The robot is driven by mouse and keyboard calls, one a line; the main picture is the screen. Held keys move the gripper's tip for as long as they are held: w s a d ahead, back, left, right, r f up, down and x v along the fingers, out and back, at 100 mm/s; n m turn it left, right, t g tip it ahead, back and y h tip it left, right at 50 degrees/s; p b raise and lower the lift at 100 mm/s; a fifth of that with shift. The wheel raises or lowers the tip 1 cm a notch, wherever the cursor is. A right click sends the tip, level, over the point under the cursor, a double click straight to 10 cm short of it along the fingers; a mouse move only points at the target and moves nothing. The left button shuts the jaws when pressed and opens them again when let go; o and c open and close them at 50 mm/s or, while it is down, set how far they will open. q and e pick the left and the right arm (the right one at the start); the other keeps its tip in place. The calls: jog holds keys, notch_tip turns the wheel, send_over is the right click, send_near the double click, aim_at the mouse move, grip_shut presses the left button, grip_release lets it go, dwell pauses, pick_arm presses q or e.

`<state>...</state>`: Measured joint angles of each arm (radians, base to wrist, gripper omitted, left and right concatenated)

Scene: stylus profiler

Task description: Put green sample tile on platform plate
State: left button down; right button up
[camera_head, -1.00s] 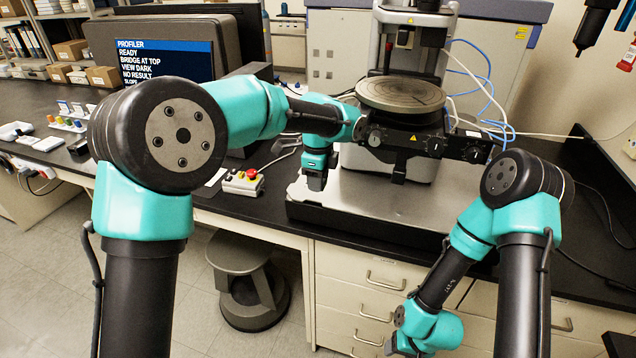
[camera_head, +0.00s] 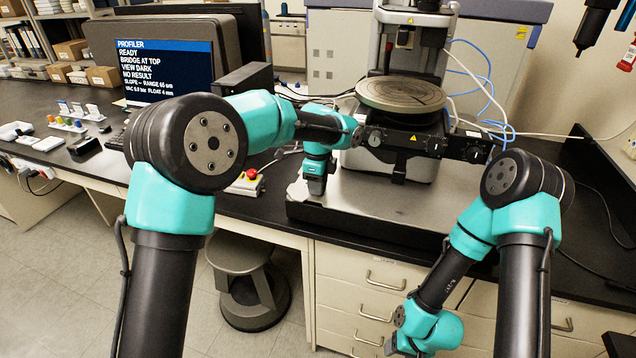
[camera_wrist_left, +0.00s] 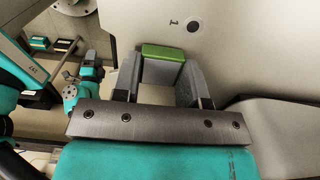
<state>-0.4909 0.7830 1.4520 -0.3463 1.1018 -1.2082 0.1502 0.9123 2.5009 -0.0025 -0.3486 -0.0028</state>
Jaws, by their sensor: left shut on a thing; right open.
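The green sample tile (camera_wrist_left: 164,52) shows in the left wrist view between the fingertips of my left gripper (camera_wrist_left: 160,72), which is shut on it. In the head view my left gripper (camera_head: 316,186) points down at the left edge of the metal base, lower than the platform and to its left. The tile cannot be made out there. The platform plate (camera_head: 400,93) is a round, grooved grey disc with nothing on its top. My right arm reaches down at the lower right, and its gripper's jaws are not visible.
A black stage assembly (camera_head: 420,142) with knobs sits below the plate's front edge. The profiler column (camera_head: 416,50) rises behind the plate. A small button box (camera_head: 243,183) stands left of the metal base (camera_head: 400,205). Blue tubing hangs to the right.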

pick_arm(q)
jog(key=shift+f, duration=0.15)
jog(key=c, duration=0.7)
grip_release()
notch_tip(320, 180, up, 12)
jog(key=shift+r, duration=0.2)
jog(key=shift+f, duration=0.1)
dwell(0.3)
